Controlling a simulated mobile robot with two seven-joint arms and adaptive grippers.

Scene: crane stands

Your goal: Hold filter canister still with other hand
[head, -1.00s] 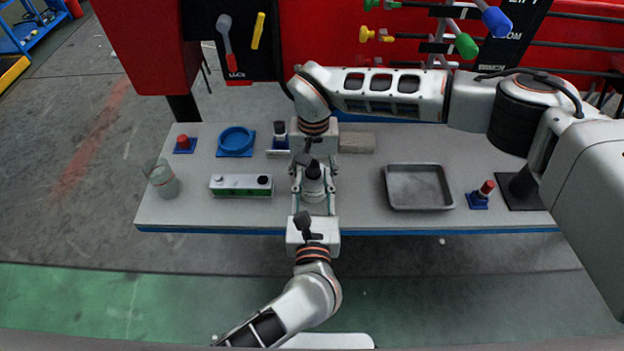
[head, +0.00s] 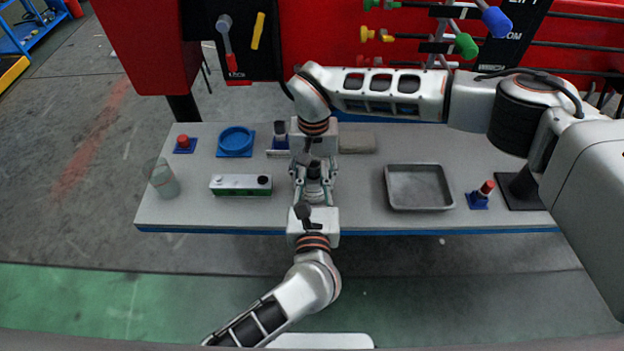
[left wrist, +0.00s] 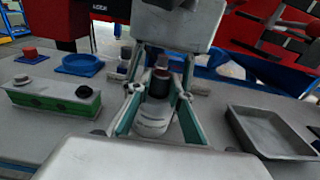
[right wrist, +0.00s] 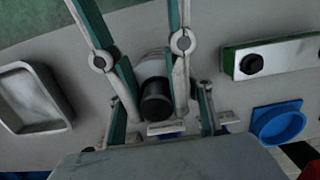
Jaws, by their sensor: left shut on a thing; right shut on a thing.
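My left gripper (head: 314,196) reaches in from the front and is shut on the canister's body. My right gripper (head: 313,165) reaches in from behind and is shut on it too. In the left wrist view the canister (left wrist: 152,120) shows its pale body between the fingers. In the right wrist view its black cap (right wrist: 157,103) sits between the fingers. The exact contact points are partly hidden by the grippers.
A green-and-white box (head: 240,186) and a clear cup (head: 163,180) stand to the left. A blue dish (head: 236,140) and a red-topped stand (head: 183,145) are behind. A grey tray (head: 419,206) and another red-topped stand (head: 479,198) are to the right.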

